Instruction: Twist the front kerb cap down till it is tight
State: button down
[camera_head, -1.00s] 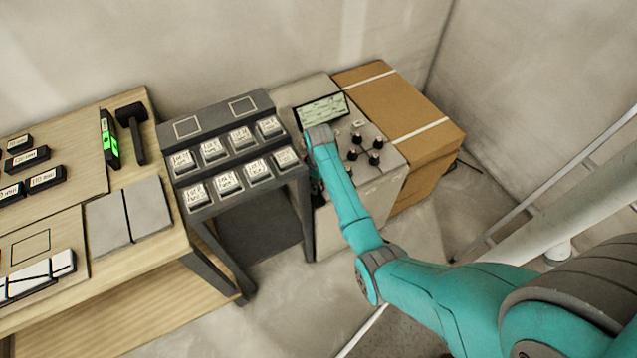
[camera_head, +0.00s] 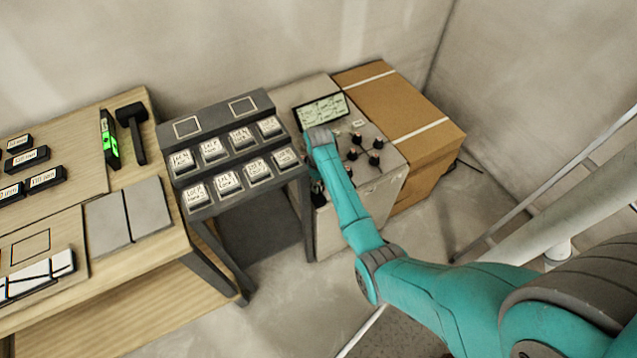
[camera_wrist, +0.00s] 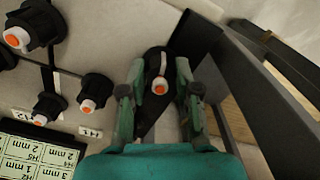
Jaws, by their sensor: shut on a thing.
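A black cap with an orange-and-white tip (camera_wrist: 160,86), which I take to be the front kerb cap, sits between my fingers in the wrist view. My gripper (camera_wrist: 160,100) is shut on it, one finger on each side. In the head view my gripper (camera_head: 318,188) points down at the left side of the grey cabinet (camera_head: 345,225), mostly hidden by my arm. The cap's thread and lower end are hidden, so its tightness cannot be told.
Several other black caps (camera_wrist: 97,90) stand close by on the panel, beside a lit display (camera_head: 320,111). A dark grey stand (camera_head: 215,135) with labelled blocks is just left of my gripper. A cardboard box (camera_head: 400,110) stands to the right. A wooden bench (camera_head: 150,270) is further left.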

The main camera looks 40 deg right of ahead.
jog(key=m, duration=0.5)
jog(key=shift+m, duration=0.4)
jog(key=m, duration=0.5)
jog(key=shift+m, duration=0.4)
jog(key=c, duration=0.8)
grip_release()
notch_tip(320, 180, up, 12)
